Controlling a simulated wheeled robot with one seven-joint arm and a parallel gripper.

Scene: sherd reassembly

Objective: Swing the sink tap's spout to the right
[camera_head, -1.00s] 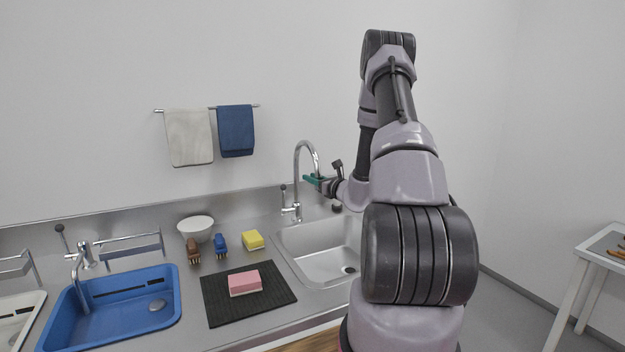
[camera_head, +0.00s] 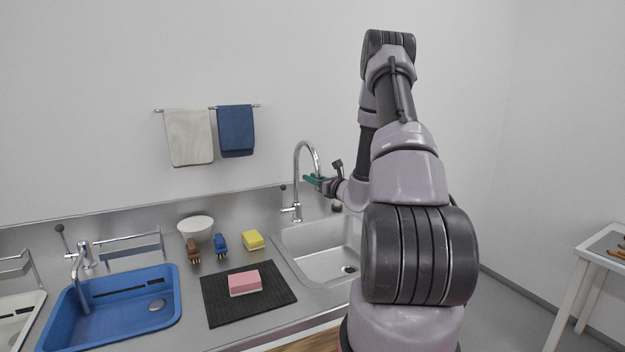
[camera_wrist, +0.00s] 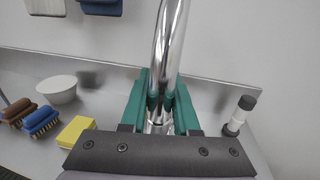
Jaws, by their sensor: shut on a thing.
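The sink tap (camera_head: 297,180) is a tall chrome gooseneck behind the steel sink (camera_head: 318,262). Its spout (camera_head: 317,160) curves over at the top and points to the right. My gripper (camera_head: 313,180) reaches in from the right with its green fingers at the spout. In the wrist view, the two green fingers of my gripper (camera_wrist: 160,100) are shut on the chrome spout tube (camera_wrist: 168,45), one on each side. The tap's lever (camera_head: 284,193) stands up left of its base. The spout's end is largely hidden by my gripper.
A blue basin (camera_head: 110,328) with another tap stands at the left. A white bowl (camera_head: 196,228), a brown brush (camera_head: 193,250), a blue brush (camera_head: 220,245) and a yellow sponge (camera_head: 253,240) sit left of the sink.

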